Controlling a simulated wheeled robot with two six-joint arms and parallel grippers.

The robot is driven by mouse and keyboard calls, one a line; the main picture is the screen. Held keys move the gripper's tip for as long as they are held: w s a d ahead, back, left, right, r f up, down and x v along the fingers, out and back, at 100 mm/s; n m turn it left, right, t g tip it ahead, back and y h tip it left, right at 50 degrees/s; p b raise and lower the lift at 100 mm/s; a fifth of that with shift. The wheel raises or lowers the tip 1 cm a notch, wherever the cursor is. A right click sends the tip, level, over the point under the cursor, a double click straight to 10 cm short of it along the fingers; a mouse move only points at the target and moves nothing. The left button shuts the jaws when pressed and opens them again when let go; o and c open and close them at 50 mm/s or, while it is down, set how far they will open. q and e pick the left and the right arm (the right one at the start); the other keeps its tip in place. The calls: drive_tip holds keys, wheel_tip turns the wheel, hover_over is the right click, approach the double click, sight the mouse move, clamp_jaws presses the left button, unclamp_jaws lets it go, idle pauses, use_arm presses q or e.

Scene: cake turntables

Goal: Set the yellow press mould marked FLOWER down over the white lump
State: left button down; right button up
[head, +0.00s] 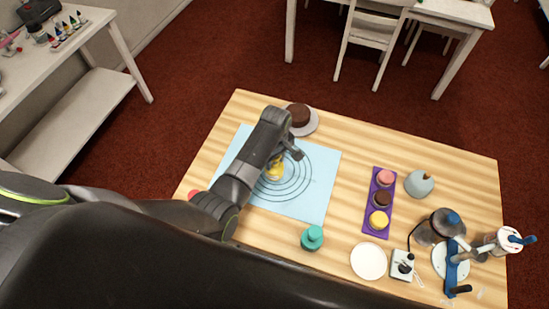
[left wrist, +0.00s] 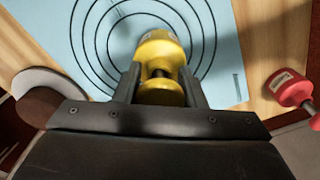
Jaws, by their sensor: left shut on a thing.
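The yellow press mould (head: 275,171) is held by my left gripper (head: 278,156) over the ringed light-blue mat (head: 318,183). In the left wrist view the yellow mould (left wrist: 160,48) sits between the two fingers of the left gripper (left wrist: 160,84), which press on its narrow neck. A pale label shows on its side, but its word is too small to read. I cannot make out the white lump; the mould and gripper cover the middle of the rings. I cannot tell whether the mould touches the mat. My right gripper is not in view.
A teal mould (head: 312,239) stands near the mat's front edge. A red mould (left wrist: 289,88) is beside the mat. A brown cake on a white plate (head: 313,126) stands behind it. A purple tray (head: 370,208) with several small cakes and a white plate (head: 369,262) are to the right.

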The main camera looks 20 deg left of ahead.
use_arm(q)
drive_tip(key=shift+f+b, duration=0.8)
drive_tip(key=shift+f, duration=0.65)
drive_tip(key=c, duration=0.8)
unclamp_jaws()
drive_tip(key=shift+r, duration=0.1)
drive_tip(key=shift+c, duration=0.2)
drive_tip(key=shift+o, duration=0.5)
drive_tip(key=shift+o, duration=1.2)
drive_tip(key=shift+r+p, duration=1.25)
drive_tip(key=shift+p, duration=0.05)
drive_tip(key=shift+r, duration=2.25)
